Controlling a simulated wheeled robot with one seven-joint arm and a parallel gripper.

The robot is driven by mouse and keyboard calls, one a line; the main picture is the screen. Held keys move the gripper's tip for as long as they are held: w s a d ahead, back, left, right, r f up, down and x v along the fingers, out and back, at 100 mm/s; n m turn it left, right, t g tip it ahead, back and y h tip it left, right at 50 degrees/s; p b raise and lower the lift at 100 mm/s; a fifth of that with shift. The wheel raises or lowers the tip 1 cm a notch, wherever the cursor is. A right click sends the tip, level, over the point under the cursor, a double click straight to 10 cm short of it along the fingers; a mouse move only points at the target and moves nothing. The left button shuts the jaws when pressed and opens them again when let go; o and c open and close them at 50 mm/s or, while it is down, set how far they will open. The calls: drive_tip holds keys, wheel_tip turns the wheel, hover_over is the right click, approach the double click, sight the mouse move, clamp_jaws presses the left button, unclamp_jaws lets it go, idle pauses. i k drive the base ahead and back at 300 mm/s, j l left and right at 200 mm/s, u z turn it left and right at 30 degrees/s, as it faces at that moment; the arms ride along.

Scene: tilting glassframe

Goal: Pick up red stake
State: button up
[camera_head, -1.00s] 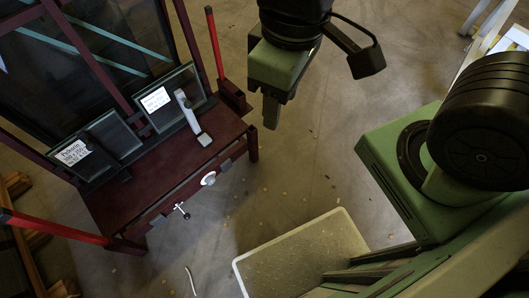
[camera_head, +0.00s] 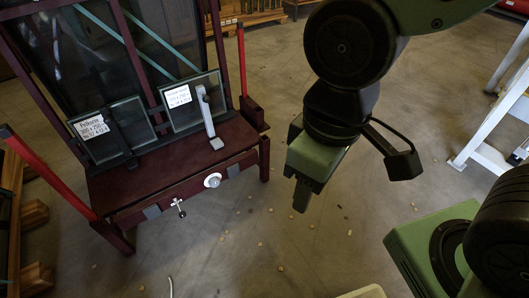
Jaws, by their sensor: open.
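Two red stakes with black tips stand at the dark red glass frame. One red stake (camera_head: 242,65) is upright at the frame's right side, with its lower end at a dark red block. The other red stake (camera_head: 45,175) leans outward at the frame's left side. My gripper (camera_head: 301,198) hangs pointing down over the floor, right of the frame and apart from both stakes. It is open and empty. My dark wrist and arm links hide part of the background above it.
The dark red frame (camera_head: 180,172) holds glass panes (camera_head: 195,105) with white labels, a grey lever (camera_head: 207,118) and a round knob (camera_head: 212,181). A white-legged table (camera_head: 490,130) stands at the right. Scattered bits lie on the open floor between them.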

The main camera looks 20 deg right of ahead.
sight(240, 26)
drive_tip(key=i+l, duration=0.15)
drive_tip(key=i, duration=0.25)
drive_tip(key=i+l, duration=0.15)
drive_tip(key=i, duration=0.25)
drive_tip(key=i+l+u, duration=0.1)
drive_tip(key=i, duration=0.3)
drive_tip(key=u, duration=0.4)
drive_tip(key=i+l+u, duration=0.25)
drive_tip(key=l+u, duration=0.25)
drive_tip(key=i+l+u, duration=0.2)
drive_tip(key=l, duration=0.2)
drive_tip(key=i+l+u, duration=0.1)
drive_tip(key=l, duration=1.25)
drive_tip(key=i+u, duration=0.05)
